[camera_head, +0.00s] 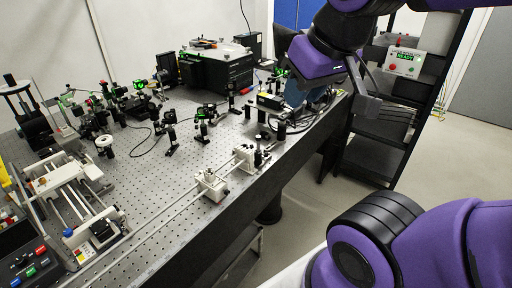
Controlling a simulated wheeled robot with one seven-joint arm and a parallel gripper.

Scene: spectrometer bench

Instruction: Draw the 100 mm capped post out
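My gripper (372,103) is the grey end piece below my purple arm links at the upper right. It hangs in the air beyond the right edge of the optical table, apart from the posts. I cannot tell whether its fingers are open or shut. Several small dark posts stand on the table, among them a short one (281,131) near the right edge and a dark one (258,157) beside a white rail block. They are too small for me to tell which is the 100 mm capped post.
The perforated optical table (150,185) carries several optic mounts and a large black box (217,70). White blocks (212,184) sit on a long rail near the front edge. A black rack (372,158) with a control box (403,62) stands at right; open floor lies in front.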

